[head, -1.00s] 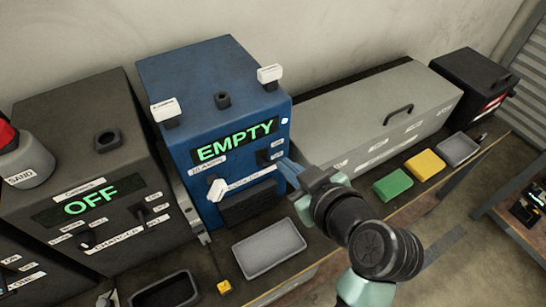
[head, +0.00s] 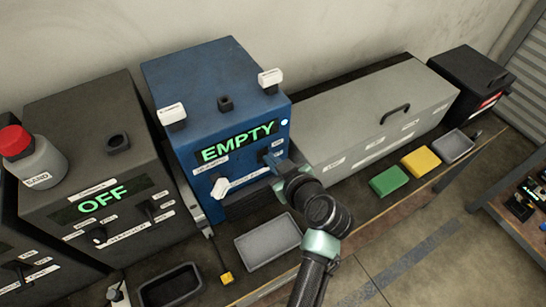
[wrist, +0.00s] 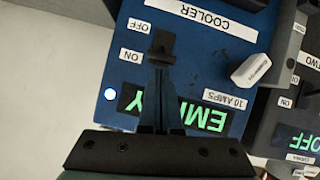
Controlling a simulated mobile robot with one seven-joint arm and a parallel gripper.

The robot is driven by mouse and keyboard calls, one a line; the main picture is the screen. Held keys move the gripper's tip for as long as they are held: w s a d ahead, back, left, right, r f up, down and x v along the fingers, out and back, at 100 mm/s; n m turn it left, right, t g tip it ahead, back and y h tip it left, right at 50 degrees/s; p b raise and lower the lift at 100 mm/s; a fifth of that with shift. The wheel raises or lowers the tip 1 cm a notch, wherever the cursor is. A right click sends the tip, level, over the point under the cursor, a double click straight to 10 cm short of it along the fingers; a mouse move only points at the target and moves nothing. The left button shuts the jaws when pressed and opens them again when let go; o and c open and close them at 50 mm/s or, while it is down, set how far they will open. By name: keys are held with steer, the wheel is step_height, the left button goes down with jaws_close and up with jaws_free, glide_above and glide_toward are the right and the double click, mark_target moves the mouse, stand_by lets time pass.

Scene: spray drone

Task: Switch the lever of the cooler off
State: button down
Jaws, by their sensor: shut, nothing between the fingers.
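The cooler (head: 187,68) is a blue box against the wall, with a green EMPTY display (head: 237,142) and a lit indicator (head: 284,122). Its COOLER label (wrist: 217,14) shows upside down in the wrist view. The black lever (wrist: 162,42) stands at the fingertips, beside the OFF label (wrist: 138,27) and ON label (wrist: 131,55). Its exact setting is hard to tell. My gripper (wrist: 160,62) is shut, with nothing held, and its tips are at or very near the lever; contact is unclear. In the head view my gripper (head: 272,160) partly hides the lever.
A white-handled control (head: 220,188) sticks out left of my gripper. A dark machine reading OFF (head: 103,201) stands left, a grey chest (head: 375,115) right. A grey tray (head: 268,246) and green (head: 389,181) and yellow (head: 421,163) blocks lie along the bench front.

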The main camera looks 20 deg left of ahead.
steer(key=shift+d+f+b, duration=0.1)
steer(key=shift+f+b, duration=0.25)
steer(key=shift+b, duration=0.15)
steer(key=shift+s+d+b, duration=0.1)
steer(key=shift+b, duration=0.6)
